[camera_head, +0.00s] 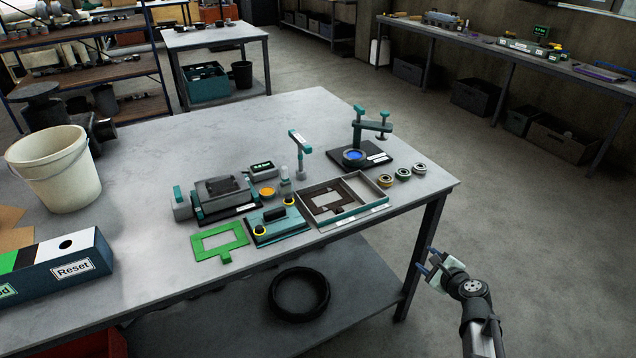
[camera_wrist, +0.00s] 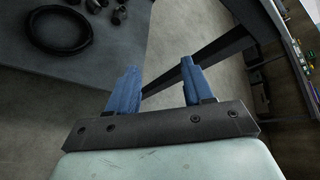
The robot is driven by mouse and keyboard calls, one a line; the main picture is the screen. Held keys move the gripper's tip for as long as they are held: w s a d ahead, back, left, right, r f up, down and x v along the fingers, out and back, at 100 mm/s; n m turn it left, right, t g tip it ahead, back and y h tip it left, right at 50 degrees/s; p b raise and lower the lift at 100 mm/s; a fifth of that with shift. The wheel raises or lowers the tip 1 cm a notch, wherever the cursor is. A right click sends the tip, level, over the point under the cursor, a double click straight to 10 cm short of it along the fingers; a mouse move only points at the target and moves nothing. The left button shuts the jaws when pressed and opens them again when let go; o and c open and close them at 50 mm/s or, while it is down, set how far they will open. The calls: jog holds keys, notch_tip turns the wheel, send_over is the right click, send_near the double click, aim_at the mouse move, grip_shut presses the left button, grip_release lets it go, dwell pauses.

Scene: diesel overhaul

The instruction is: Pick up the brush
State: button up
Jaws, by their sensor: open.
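I cannot clearly pick out a brush in either view. A small upright tool with a teal and white head (camera_head: 299,141) stands mid-table, but I cannot tell what it is. A small grey upright piece (camera_head: 285,186) stands in front of it, also unclear. My gripper (camera_head: 427,261) is off the right front edge of the table, below the tabletop and near a table leg. In the wrist view its two blue fingers (camera_wrist: 160,66) are apart with nothing between them.
The table (camera_head: 350,115) holds a green gasket (camera_head: 228,257), a teal plate with a black handle (camera_head: 274,233), a tray (camera_head: 386,203), a press stand (camera_head: 373,125), several rings (camera_head: 403,174), a bucket (camera_head: 55,170) and a Reset box (camera_head: 72,270). A black hose (camera_head: 273,290) lies on the lower shelf.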

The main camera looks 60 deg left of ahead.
jog(key=s+a+r+m+y, duration=0.2)
jog(key=s+a+r, duration=0.2)
jog(key=a+r, duration=0.35)
jog(key=s+a+r+m+y, duration=0.2)
jog(key=s+a+r, duration=0.3)
jog(key=r, duration=0.4)
jog(key=shift+m+g, duration=0.5)
jog(key=shift+m, duration=0.1)
jog(key=s+a, duration=0.1)
jog(key=s, duration=0.1)
jog(key=s+a+r, duration=0.1)
jog(key=s+a, duration=0.3)
jog(key=shift+a+r, duration=0.15)
jog(key=shift+r, duration=0.2)
jog(key=m+g+y, duration=0.1)
jog(key=m+g, duration=0.1)
send_near(285, 169)
jog(key=a, duration=0.4)
jog(key=w+a, duration=0.1)
jog(key=shift+a+f, duration=0.2)
jog(key=shift+a, duration=0.2)
jog(key=shift+s+a, duration=0.15)
jog(key=shift+a, duration=1.15)
jog(key=shift+s+a, duration=0.2)
jog(key=shift+a, duration=1.15)
jog(key=shift+r, duration=0.1)
grip_shut()
